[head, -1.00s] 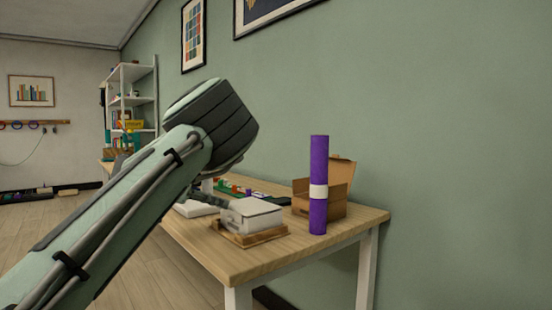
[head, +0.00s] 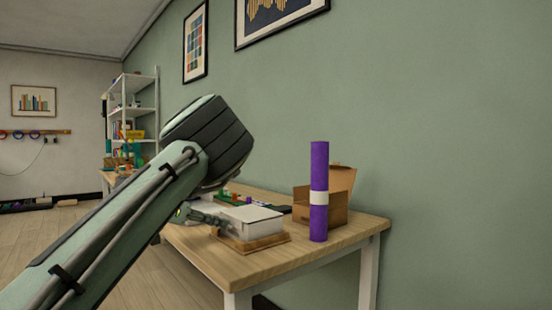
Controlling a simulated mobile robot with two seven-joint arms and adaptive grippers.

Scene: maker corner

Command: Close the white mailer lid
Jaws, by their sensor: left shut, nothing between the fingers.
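The white mailer (head: 256,227) sits on a wooden board near the front of the table. Its top (head: 252,212) looks flat or nearly flat; I cannot tell whether the lid is fully down. My left arm reaches in from the left, and its large dark-capped link hides the area behind the mailer's left side. My left gripper (head: 212,218) is shut and empty, low at the left side of the mailer. I cannot tell whether it touches the mailer. My right gripper is not in view.
The wooden table (head: 290,262) has a purple roll with a white band (head: 319,190) standing upright right of the mailer. Behind it is an open brown cardboard box (head: 338,214). Small green and dark items lie farther back. The table's front right corner is clear.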

